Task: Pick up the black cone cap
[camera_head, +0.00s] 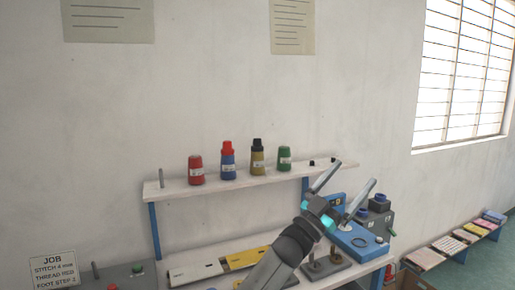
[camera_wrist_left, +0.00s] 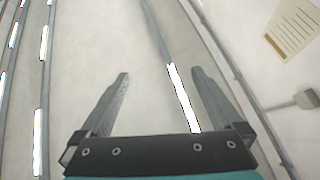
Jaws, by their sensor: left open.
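A black cone cap (camera_head: 258,143) sits on top of the olive-yellow thread cone (camera_head: 257,164) on the wall shelf. My left gripper (camera_head: 355,172) is to the right of it and lower, in front of the shelf's right end. Its two fingers point up and are spread apart. In the left wrist view my left gripper (camera_wrist_left: 160,75) is open with nothing between the fingers. The cap does not show in that view. My right gripper is in neither view.
On the shelf (camera_head: 230,184) stand a red cone (camera_head: 196,170), a blue cone (camera_head: 228,166) with a red cap, and a green cone (camera_head: 284,159). A blue machine (camera_head: 357,241) is behind my left arm.

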